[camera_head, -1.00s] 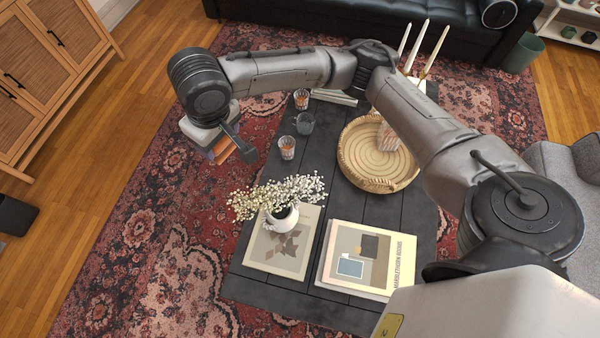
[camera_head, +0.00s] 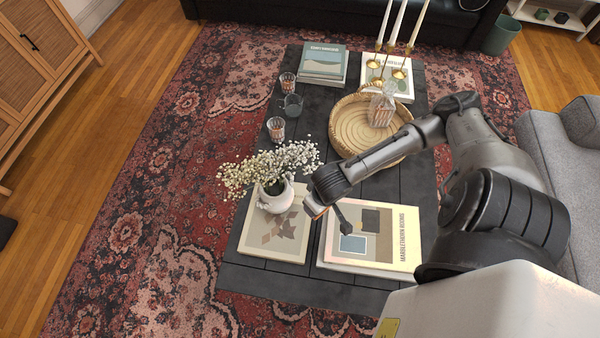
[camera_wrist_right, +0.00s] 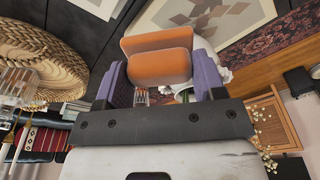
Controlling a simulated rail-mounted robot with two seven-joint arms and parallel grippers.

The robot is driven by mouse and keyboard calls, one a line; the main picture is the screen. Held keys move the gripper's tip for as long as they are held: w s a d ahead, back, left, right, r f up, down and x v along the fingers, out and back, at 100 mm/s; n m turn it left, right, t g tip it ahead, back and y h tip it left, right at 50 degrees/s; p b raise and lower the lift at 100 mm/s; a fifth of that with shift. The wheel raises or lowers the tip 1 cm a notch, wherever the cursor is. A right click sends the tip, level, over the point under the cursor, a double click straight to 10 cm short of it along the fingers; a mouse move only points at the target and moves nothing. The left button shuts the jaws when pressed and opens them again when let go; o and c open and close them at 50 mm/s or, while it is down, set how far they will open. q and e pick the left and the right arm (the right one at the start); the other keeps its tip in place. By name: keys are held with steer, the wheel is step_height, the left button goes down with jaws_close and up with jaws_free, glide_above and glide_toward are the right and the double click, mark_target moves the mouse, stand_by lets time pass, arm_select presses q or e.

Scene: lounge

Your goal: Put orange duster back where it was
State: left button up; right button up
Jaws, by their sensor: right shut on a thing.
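The orange duster (camera_wrist_right: 158,68) is between the purple-padded fingers of my right gripper (camera_wrist_right: 162,82) in the right wrist view. The gripper is shut on it. In the head view my right gripper (camera_head: 316,207) is over the coffee table (camera_head: 290,288), just right of the white vase (camera_head: 277,197) and near the left edge of the beige book (camera_head: 370,262). A small orange part of the duster shows there; the wrist hides most of it. I cannot tell its height above the table. My left gripper is not in view.
The vase of white flowers (camera_head: 268,168) stands on a flat book (camera_head: 258,240). Glasses (camera_head: 276,129), a woven tray (camera_head: 345,140) holding a decanter (camera_head: 381,108), book stacks (camera_head: 323,64) and tall candles (camera_head: 405,22) stand farther back. The dark strip at the table's front is bare.

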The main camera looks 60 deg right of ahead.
steer(key=s+d+f+m+b, duration=0.2)
steer(key=s+d+f, duration=0.25)
steer(key=d, duration=0.25)
steer(key=s+d+f+m+b, duration=0.2)
steer(key=s+d+f+b, duration=0.1)
steer(key=d+f, duration=0.3)
steer(key=w+d+r+m+h, duration=0.1)
steer(key=w+d+r+m, duration=0.15)
steer(key=w+d, duration=1)
steer(key=shift+n, duration=0.35)
steer(key=w+a+f+b, duration=0.2)
steer(key=w, duration=0.1)
steer(key=w+a+f+b, duration=0.2)
steer(key=w+b, duration=0.1)
steer(key=w, duration=0.1)
steer(key=w+a+f+b, duration=0.2)
steer(key=w+a+b, duration=0.1)
steer(key=shift+w+f, duration=0.25)
steer(key=shift+f, duration=0.1)
steer(key=shift+w+a+f, duration=0.1)
steer(key=shift+w+a, duration=0.2)
steer(key=shift+w, duration=0.05)
step_height(320, 180, down, 4)
steer(key=b, duration=0.3)
steer(key=shift+f+b, duration=0.1)
steer(key=shift+b, duration=0.25)
